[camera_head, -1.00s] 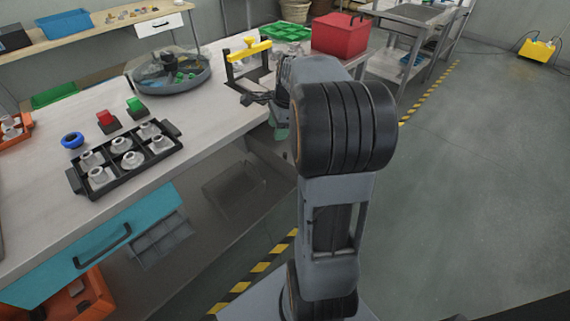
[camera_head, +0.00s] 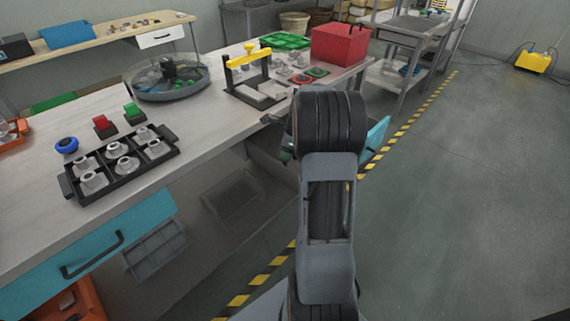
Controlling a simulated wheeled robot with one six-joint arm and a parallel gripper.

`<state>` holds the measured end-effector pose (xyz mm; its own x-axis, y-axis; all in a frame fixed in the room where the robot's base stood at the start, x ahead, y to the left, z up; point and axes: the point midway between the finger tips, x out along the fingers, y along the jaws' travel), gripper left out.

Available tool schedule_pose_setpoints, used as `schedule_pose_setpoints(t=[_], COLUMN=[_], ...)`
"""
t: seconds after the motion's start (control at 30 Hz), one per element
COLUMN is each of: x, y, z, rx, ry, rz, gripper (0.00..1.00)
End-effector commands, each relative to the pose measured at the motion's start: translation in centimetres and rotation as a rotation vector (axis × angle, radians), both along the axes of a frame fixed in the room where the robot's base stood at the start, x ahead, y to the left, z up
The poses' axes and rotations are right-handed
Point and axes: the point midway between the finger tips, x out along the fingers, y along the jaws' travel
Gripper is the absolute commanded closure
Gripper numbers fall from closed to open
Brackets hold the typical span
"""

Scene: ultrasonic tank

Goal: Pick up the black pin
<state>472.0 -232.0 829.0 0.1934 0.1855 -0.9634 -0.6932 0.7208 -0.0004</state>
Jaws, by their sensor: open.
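I cannot pick out a black pin for certain. A dark upright piece (camera_head: 168,68) stands in the round grey basin (camera_head: 190,93) at the back left of the bench; it is too small to identify. My gripper (camera_head: 272,118) is at the bench's front edge, right of the black tray and in front of the yellow-topped frame. It is mostly hidden behind my arm; its visible tip is open, with nothing seen in it.
A black tray (camera_head: 68,188) of white cup-like parts lies on the bench, near red (camera_head: 104,126) and green (camera_head: 134,113) blocks and a blue ring (camera_head: 66,145). A yellow-topped frame (camera_head: 248,56) and a red box (camera_head: 340,43) stand farther back. The teal drawer (camera_head: 110,240) is below.

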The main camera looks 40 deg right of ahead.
Motion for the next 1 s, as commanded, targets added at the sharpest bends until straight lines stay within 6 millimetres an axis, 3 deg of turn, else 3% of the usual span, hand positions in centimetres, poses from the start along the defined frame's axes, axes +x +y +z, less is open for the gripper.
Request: schedule_pose_setpoints(t=[0.4, 0.67, 1.0], x=[0.8, 0.9, 0.9], y=[0.1, 0.2, 0.2], z=[-4.7, -5.0, -5.0], rx=[0.001, 0.000, 0.000], ry=[0.002, 0.001, 0.001], rz=[0.003, 0.002, 0.002], gripper=[0.52, 0.52, 0.84])
